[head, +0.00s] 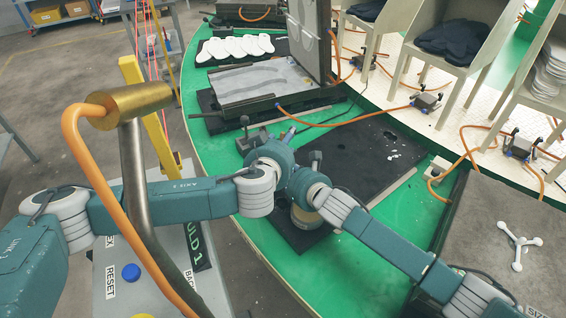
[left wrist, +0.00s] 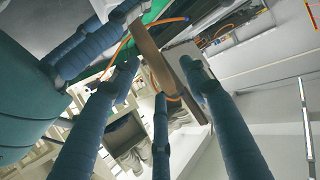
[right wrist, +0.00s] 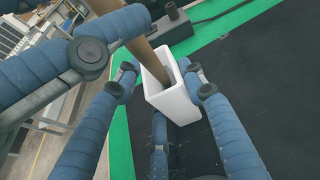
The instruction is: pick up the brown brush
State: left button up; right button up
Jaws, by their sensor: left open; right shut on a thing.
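The brown brush shows in the right wrist view as a brown handle (right wrist: 150,57) standing tilted in a white square holder (right wrist: 180,103). My right gripper (right wrist: 162,90) is shut on the white holder, with fingers on either side of it. My left gripper (left wrist: 160,77) is open. In the left wrist view the brown brush (left wrist: 152,50) runs slanting between its fingers; I cannot tell whether they touch it. Left gripper fingers also show beside the handle in the right wrist view. In the head view both wrists meet over the green carousel and hide the brush.
A black mat (head: 365,155) lies on the green carousel (head: 395,215) around the grippers. A grey press with a raised lid (head: 262,84) and white insoles (head: 235,47) stand behind. Orange hoses cross the surface. A metal post with a brass top (head: 140,99) rises at the front left.

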pick_arm(q)
grip_shut()
jog(key=shift+r, duration=0.1)
dwell(0.3)
notch_tip(320, 180, up, 10)
dwell(0.4)
pick_arm(e)
jog(key=o, duration=1.3)
jog(key=v, duration=1.2)
jog(key=shift+w, duration=0.1)
